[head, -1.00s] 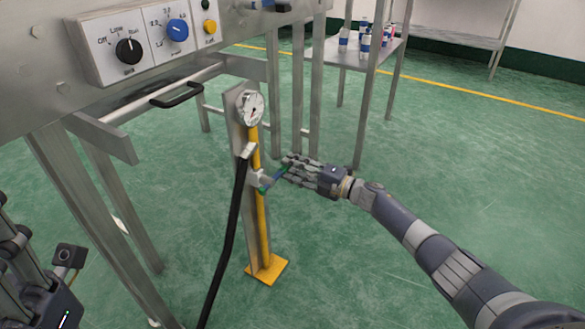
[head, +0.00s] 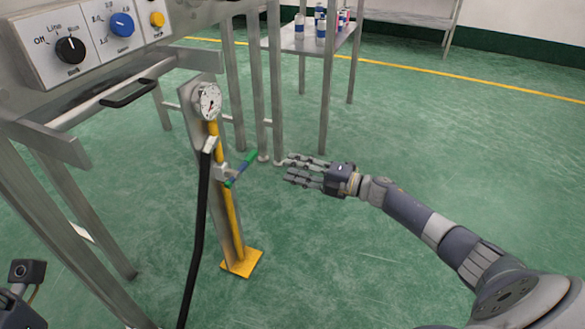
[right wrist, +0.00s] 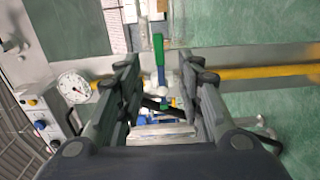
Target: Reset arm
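My right gripper (head: 302,171) is open and empty in the middle of the head view, to the right of the valve handle (head: 242,168) and apart from it. The handle is blue with a green end and sits on a yellow pipe (head: 230,212) below a round gauge (head: 208,101). In the right wrist view my right gripper's two fingers (right wrist: 165,100) stand wide apart, with the green-ended handle (right wrist: 159,55) seen between them. Only part of my left arm shows at the lower left of the head view; its fingers are out of the picture.
A control panel (head: 95,35) with black and blue knobs and a yellow button is at the upper left, on a steel frame. A black hose (head: 197,235) hangs beside the pipe. A steel table (head: 300,40) with several cans stands behind.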

